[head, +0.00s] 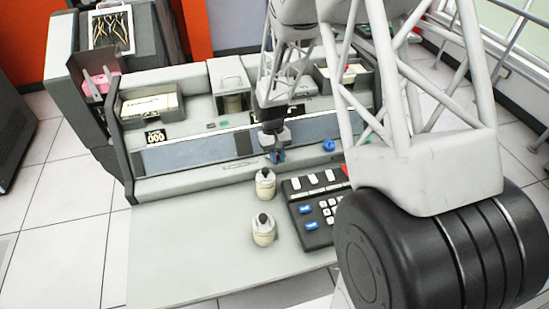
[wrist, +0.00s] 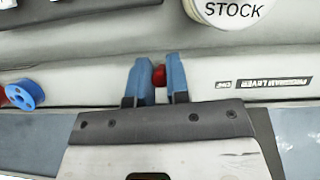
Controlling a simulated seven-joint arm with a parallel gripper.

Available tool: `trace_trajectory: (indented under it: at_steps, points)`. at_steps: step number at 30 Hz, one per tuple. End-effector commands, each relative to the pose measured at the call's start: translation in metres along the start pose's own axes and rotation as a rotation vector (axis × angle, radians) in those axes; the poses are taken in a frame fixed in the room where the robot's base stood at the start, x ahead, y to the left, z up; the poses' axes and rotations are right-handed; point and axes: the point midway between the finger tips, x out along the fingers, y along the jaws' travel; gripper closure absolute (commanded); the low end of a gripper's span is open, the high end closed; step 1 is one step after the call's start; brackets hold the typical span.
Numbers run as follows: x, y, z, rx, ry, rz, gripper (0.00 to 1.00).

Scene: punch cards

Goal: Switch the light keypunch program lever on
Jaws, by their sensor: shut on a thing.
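The light keypunch (head: 190,185) is the pale grey machine across the middle of the head view, with a long blue-grey panel. My gripper (head: 277,155) reaches down to its front ledge, right of the panel's middle. In the wrist view, its two blue fingers (wrist: 158,78) are closed around a small red knob (wrist: 159,74), seemingly the program lever. The printed label "PROGRAM LEVER" (wrist: 282,84) is upside down to the right of the fingers. The fingers hide most of the lever, so its position cannot be told.
A blue lever with a red part (wrist: 22,95) is at the left of the wrist view. Two pale jars (head: 264,227) stand on the desk (head: 185,260), beside a black keyboard (head: 318,237). The desk's left side is clear.

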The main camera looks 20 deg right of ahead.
Motion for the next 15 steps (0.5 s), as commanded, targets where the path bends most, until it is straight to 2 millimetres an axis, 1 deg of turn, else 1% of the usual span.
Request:
trace_trajectory:
  at_steps: [7, 15]
  points:
    - [-0.0003, 0.0042, -0.0024, -0.11, 0.001, 0.045, 1.0]
    - [-0.0002, 0.0057, -0.0032, -0.144, 0.001, 0.059, 1.0]
